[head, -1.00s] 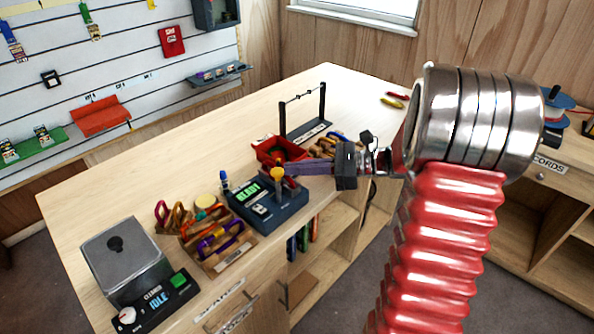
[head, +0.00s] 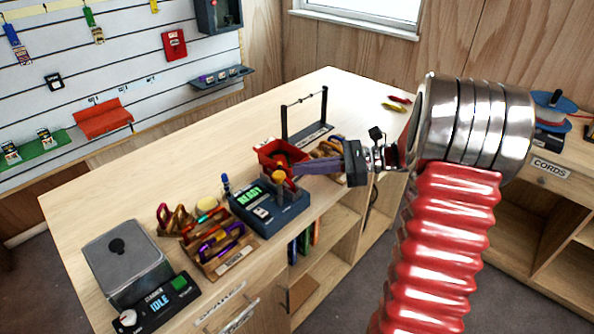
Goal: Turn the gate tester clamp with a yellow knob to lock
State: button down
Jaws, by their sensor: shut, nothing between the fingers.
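The gate tester (head: 289,214) is a dark blue box on the bench with a lit green display that seems to read READY. Its clamp has a yellow knob (head: 278,177) on top. My gripper (head: 296,171) comes in from the right with its long grey-purple fingers shut and empty. The fingertips are just right of the knob in the picture. I cannot tell whether they touch it. The fingers hide part of the red tray behind them.
A wooden tray (head: 236,265) of carabiners sits left of the tester. A grey box with a panel reading IDLE (head: 158,304) stands further left. A red tray (head: 268,150) and a black wire frame (head: 284,123) are behind. The bench's back left is clear.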

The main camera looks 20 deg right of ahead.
jog(key=v, duration=1.1)
jog(key=shift+w+d, duration=0.3)
jog(key=shift+d, duration=0.05)
notch_tip(320, 180, down, 8)
jog(key=s+n+g+h, duration=0.2)
jog(key=s+h, duration=0.1)
jog(key=s+a+f+n+g+h, duration=0.2)
jog(key=s+a+n+g+h, duration=0.1)
jog(key=s+a+n+h, duration=0.3)
jog(key=s+a+r+n+t+h, duration=0.1)
jog(key=s+a+r+n, duration=0.2)
jog(key=a+n, duration=0.2)
jog(key=s+a+r+n+t+h, duration=0.1)
jog(key=s+a+r+n+h, duration=0.1)
jog(key=s+a+r+n, duration=0.1)
jog(key=s+a+r+n+t+h, duration=0.1)
jog(key=s+a+r+n+h, duration=0.1)
jog(key=a+n, duration=0.5)
notch_tip(320, 180, up, 3)
jog(key=shift+s+a+f, duration=0.1)
jog(key=shift+s+a, duration=0.4)
jog(key=shift+a, duration=0.6)
